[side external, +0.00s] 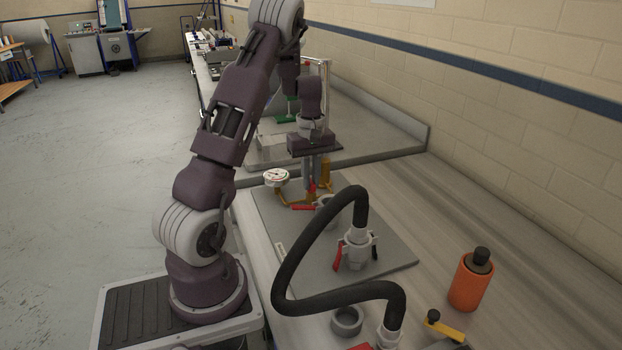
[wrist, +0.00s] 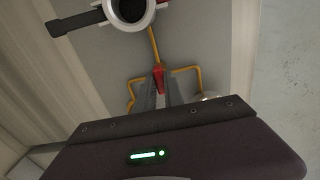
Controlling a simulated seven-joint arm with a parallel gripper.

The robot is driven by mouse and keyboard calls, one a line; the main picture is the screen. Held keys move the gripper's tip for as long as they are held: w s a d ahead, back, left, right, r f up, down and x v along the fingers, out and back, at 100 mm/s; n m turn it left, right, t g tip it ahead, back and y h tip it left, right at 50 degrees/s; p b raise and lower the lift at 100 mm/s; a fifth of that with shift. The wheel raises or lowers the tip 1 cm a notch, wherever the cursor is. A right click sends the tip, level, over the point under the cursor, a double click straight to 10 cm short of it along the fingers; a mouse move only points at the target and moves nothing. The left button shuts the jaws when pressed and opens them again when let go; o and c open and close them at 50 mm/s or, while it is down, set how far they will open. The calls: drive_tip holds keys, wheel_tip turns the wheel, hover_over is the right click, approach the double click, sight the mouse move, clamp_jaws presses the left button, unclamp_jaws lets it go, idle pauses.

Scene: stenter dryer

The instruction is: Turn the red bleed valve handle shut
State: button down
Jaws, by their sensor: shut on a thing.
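The red bleed valve handle (side external: 311,186) sits among yellow pipes on the grey panel. In the wrist view the red handle (wrist: 158,76) shows between my fingertips, on the yellow pipe (wrist: 154,45). My gripper (side external: 313,183) points down over it and is shut on it. In the wrist view my gripper (wrist: 159,88) has a finger on each side of the handle. The fingers hide part of the handle and the valve body, so its exact angle is hard to tell.
A pressure gauge (side external: 276,176) stands left of my gripper. An open grey coupling (side external: 326,206) with lever arms is close in front. A black hose (side external: 310,240) arches above the panel (side external: 398,262). An orange bottle (side external: 470,284) stands at the right, with clear bench behind it.

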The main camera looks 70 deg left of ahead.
drive_tip(key=c, duration=1.4)
unclamp_jaws()
drive_tip(key=shift+c, duration=0.2)
wheel_tip(320, 180, up, 7)
drive_tip(key=shift+r, duration=0.1)
drive_tip(key=s+d+r+m+t, duration=0.2)
drive_tip(key=d+r+m, duration=0.4)
drive_tip(key=d, duration=0.7)
drive_tip(key=s+d+r+m+t, duration=0.2)
drive_tip(key=d+r+m, duration=0.35)
drive_tip(key=d, duration=0.75)
drive_tip(key=s+d+m+t, duration=0.1)
drive_tip(key=s+d+m, duration=0.5)
drive_tip(key=s, duration=0.4)
drive_tip(key=shift+s+d+f+t, duration=0.2)
drive_tip(key=shift+d+f+t, duration=0.1)
drive_tip(key=shift+d, duration=0.3)
